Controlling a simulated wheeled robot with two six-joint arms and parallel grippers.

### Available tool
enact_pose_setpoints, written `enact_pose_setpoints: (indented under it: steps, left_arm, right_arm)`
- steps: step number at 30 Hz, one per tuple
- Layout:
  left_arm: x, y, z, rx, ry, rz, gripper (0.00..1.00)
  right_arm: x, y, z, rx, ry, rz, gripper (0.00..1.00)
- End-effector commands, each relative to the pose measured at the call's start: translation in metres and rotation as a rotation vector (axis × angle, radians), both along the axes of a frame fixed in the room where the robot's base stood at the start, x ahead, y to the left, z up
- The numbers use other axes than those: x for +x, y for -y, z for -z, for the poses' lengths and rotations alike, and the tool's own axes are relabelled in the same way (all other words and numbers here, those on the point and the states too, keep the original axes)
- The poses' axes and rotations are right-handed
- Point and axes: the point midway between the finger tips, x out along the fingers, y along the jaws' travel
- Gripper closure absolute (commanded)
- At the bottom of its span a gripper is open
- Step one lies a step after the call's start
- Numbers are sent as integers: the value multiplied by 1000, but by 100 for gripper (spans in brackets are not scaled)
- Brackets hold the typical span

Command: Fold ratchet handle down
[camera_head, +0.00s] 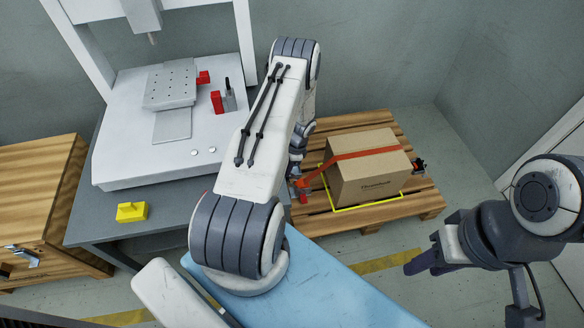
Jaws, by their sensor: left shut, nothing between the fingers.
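A cardboard box (368,176) sits on a wooden pallet with an orange-red strap (366,154) across its top. The strap runs down the box's left side to a small red and dark ratchet area (302,187) near the pallet's left edge. My left arm reaches over from the front, and its gripper (296,181) is shut and empty beside this area. The arm and wrist partly hide it, so I cannot make out the handle's angle or any contact. My right gripper (409,267) is away from the box, in front of the pallet. Its finger opening is unclear.
The pallet (420,200) has a yellow outline (366,204) around the box. A dark fitting (419,166) sits at the box's right. A grey table (130,235) with a gantry machine (120,130) and a yellow block (132,212) stands left. Floor at right is clear.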

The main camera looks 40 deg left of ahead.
Motion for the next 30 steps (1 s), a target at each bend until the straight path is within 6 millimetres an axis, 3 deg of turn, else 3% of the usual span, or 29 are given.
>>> enact_pose_setpoints:
  steps: [8,14,24,30]
  left_arm:
    - [3,4,-7,0,0,2,100]
    - [17,18,-37,0,1,0,100]
    - [16,17,-109,0,1,-4,100]
    - [15,17,-126,0,0,-2,100]
  right_arm:
    - [0,0,-6,0,0,0,60]
    - [0,0,-27,0,0,0,60]
    - [0,0,-48,0,0,0,60]
    - [0,0,-52,0,0,0,60]
